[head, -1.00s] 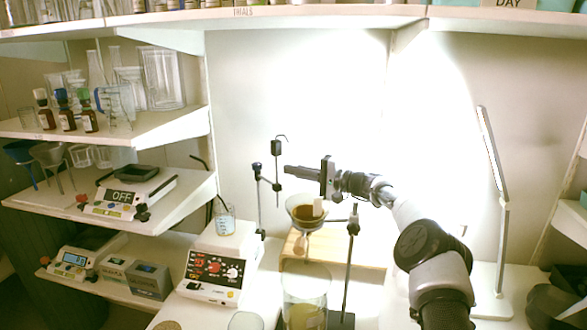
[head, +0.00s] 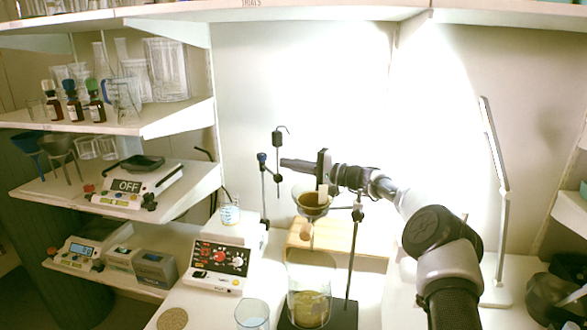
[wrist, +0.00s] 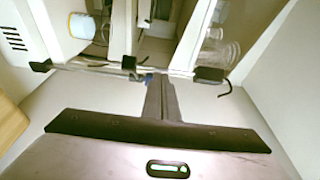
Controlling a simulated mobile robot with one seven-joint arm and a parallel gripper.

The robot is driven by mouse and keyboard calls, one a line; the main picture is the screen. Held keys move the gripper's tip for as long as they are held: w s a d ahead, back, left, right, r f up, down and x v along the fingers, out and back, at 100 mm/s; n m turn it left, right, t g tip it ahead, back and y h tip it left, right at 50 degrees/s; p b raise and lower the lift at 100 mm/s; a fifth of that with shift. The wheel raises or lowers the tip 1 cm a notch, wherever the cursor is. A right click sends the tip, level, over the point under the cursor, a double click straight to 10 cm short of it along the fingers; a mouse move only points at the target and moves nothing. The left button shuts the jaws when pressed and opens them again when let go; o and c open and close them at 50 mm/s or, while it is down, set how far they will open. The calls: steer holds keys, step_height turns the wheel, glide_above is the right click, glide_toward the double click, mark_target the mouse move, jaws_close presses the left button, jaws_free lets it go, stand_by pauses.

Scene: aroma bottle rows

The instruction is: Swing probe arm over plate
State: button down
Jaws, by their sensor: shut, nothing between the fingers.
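The probe arm (head: 272,176) is a thin stand with a blue knob, a short cross rod and an upright hooked rod. In the wrist view its cross rod (wrist: 95,69) runs across the picture, with dark clamps and a hook at the right. My gripper (head: 284,163) is shut and empty, its tips beside the hooked rod; I cannot tell whether they touch. In the wrist view the gripper (wrist: 161,84) points at the rod. The white hot plate (head: 222,262) with red and white dials stands left of the stand, a small beaker (head: 229,213) on its top.
A glass funnel (head: 312,198) with brown contents hangs on a second stand (head: 353,245) below my arm, above a large beaker (head: 309,290). A lamp (head: 497,200) stands at right. Shelves (head: 170,185) with bottles and balances are at left. A clear beaker (head: 252,314) stands in front.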

steer(key=shift+s+a+b, duration=0.75)
steer(key=shift+a+b, duration=0.05)
steer(key=shift+a, duration=0.05)
